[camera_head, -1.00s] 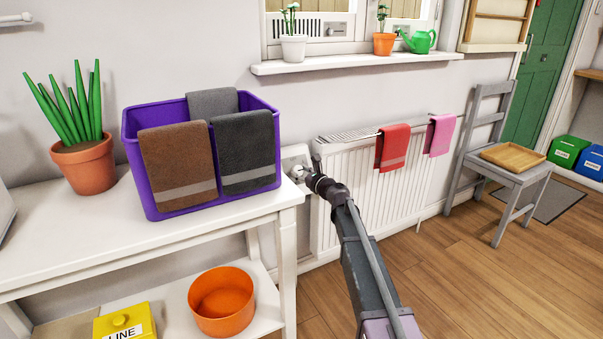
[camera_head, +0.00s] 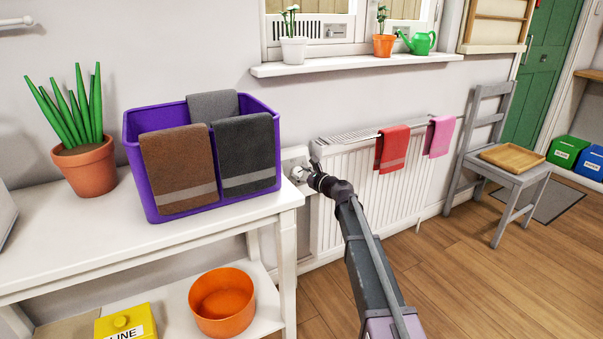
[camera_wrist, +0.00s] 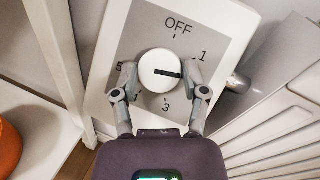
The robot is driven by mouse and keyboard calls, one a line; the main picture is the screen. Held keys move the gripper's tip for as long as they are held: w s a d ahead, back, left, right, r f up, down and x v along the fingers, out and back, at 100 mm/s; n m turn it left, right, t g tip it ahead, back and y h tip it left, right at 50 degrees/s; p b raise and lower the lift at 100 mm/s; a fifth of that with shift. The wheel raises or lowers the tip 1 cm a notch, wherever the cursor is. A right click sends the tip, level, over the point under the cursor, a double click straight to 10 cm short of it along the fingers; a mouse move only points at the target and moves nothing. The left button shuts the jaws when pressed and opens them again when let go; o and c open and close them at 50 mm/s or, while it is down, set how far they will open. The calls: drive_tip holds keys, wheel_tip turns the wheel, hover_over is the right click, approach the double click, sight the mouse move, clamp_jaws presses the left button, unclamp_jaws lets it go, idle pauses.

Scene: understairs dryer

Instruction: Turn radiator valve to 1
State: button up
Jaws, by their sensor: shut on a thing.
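The radiator valve knob (camera_wrist: 158,66) is round and white, on a grey dial plate (camera_wrist: 128,42) in the wrist view. The dial shows OFF at the top, 1 at upper right, 3 at the bottom and 5 at the left; other marks are hidden behind my fingers. The knob's dark pointer line points right and slightly down, below the 1. My gripper (camera_wrist: 161,73) is shut on the knob, one finger at each side. In the head view my gripper (camera_head: 307,178) reaches the valve at the left end of the white radiator (camera_head: 345,195).
A white table (camera_head: 80,245) with a purple basket (camera_head: 160,207) of towels stands close on the left. Red (camera_head: 393,147) and pink (camera_head: 440,136) towels hang on the radiator. A grey chair (camera_head: 510,178) stands to the right. The wooden floor in front is open.

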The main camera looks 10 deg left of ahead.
drive_tip(key=n, duration=0.1)
drive_tip(key=n+g+p, duration=0.1)
drive_tip(key=n, duration=0.1)
drive_tip(key=n+g+p, duration=0.1)
drive_tip(key=shift+w+d+r, duration=0.15)
drive_tip(key=shift+w+r, duration=0.1)
drive_tip(key=shift+w, duration=0.15)
drive_tip(key=shift+n+g, duration=0.6)
drive_tip(key=shift+n, duration=0.4)
drive_tip(key=shift+f+p, duration=0.1)
drive_tip(key=shift+p, duration=0.2)
drive_tip(key=o, duration=1.1)
drive_tip(key=shift+o, duration=0.2)
drive_tip(key=shift+s, duration=0.15)
